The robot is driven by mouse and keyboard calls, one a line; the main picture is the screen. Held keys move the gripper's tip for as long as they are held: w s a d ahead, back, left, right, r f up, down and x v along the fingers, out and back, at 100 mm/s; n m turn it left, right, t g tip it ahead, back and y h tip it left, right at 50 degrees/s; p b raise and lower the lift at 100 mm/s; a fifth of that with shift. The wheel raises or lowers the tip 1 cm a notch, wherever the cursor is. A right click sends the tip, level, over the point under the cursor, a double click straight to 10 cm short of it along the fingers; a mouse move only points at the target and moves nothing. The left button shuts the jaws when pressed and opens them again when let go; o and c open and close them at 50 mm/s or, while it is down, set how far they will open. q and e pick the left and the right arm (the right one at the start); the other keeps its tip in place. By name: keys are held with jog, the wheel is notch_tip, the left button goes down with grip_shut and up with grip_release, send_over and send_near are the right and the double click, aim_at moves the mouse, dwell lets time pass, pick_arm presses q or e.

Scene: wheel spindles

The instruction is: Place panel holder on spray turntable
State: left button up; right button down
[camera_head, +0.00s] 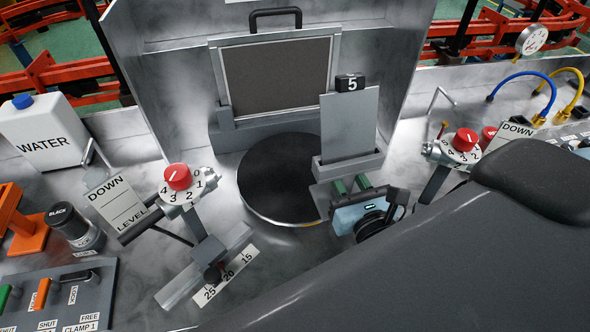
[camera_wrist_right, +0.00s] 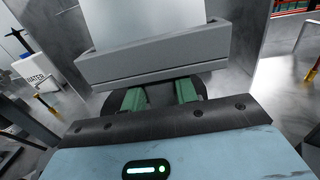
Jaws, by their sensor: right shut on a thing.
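The panel holder (camera_head: 350,165) is a grey block with a pale upright panel (camera_head: 349,120) in it and a black "5" tag on top. It also shows in the right wrist view (camera_wrist_right: 155,56), just beyond the fingertips. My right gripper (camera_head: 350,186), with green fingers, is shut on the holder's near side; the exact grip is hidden. The spray turntable (camera_head: 275,180) is a round black disc with a metal rim. The holder overlaps its right edge in the head view; whether they touch I cannot tell. My left gripper is not in view.
A framed grey screen (camera_head: 277,75) stands behind the turntable inside a metal booth. Red dials stand left (camera_head: 177,177) and right (camera_head: 465,139). A scaled slide (camera_head: 225,275) lies in front. A water container (camera_head: 42,135) is at left. Most of the disc is bare.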

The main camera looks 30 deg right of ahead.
jog(key=shift+s+d+r+m+h, duration=0.2)
jog(key=shift+s+d+h, duration=0.1)
jog(key=shift+d, duration=0.25)
jog(key=shift+s+d+r+m+h, duration=0.2)
jog(key=shift+d+h, duration=0.1)
jog(key=shift+d, duration=0.2)
jog(key=shift+w+a, duration=0.15)
jog(key=shift+w, duration=0.3)
send_over(296, 171)
jog(key=f, duration=0.2)
jog(key=shift+f+b, duration=0.6)
jog(key=shift+f, duration=1)
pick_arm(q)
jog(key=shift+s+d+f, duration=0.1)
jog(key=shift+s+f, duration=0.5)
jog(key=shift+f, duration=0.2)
pick_arm(e)
jog(key=shift+r, duration=0.1)
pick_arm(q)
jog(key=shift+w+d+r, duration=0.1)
pick_arm(e)
jog(key=shift+w, duration=0.1)
jog(key=c, duration=1.1)
grip_release()
jog(key=shift+f, duration=0.25)
